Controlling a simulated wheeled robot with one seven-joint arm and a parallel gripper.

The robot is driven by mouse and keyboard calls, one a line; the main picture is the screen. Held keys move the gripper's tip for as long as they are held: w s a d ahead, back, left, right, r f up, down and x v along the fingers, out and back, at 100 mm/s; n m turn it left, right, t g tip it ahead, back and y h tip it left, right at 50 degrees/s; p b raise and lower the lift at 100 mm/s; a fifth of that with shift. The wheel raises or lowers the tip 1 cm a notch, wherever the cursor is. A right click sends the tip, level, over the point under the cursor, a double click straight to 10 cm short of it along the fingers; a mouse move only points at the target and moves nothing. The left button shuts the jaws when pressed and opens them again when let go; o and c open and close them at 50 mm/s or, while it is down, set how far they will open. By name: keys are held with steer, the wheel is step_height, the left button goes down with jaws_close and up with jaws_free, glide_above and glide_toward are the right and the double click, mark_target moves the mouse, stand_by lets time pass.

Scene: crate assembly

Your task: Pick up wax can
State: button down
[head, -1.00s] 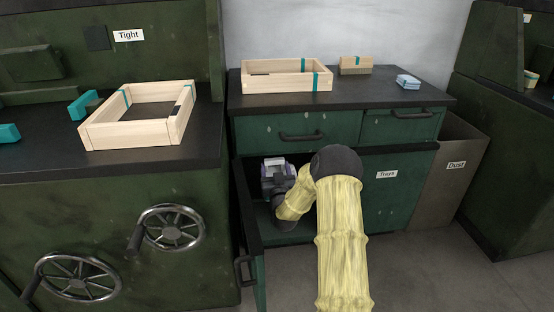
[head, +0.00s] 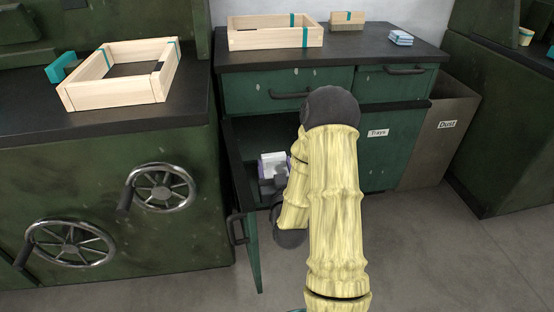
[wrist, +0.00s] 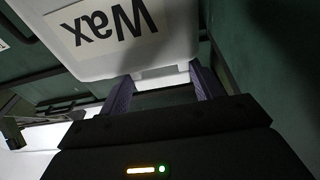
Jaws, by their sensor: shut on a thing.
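The wax can is a white container (wrist: 110,35) with "Wax" printed on it, shown upside down in the wrist view. In the head view its pale top (head: 272,165) shows at the open lower cupboard, partly hidden by my arm and gripper. My gripper (wrist: 160,82) is shut on the can, with one purple-grey finger on each side of its narrow near part. In the head view my gripper (head: 281,178) is at the cupboard opening, mostly hidden behind my yellow-sleeved arm.
The open cupboard door (head: 247,225) stands to the left of my arm. The green cabinet's worktop (head: 345,49) above holds a wooden frame (head: 270,40), a small wooden block (head: 347,24) and blue-white pads (head: 400,38). A grey "Dust" bin (head: 437,140) stands right. Handwheels (head: 163,190) project at left.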

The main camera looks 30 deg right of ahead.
steer(key=shift+p+v, duration=0.75)
steer(key=shift+v, duration=0.35)
steer(key=shift+r, duration=0.2)
steer(key=shift+w+d, duration=0.15)
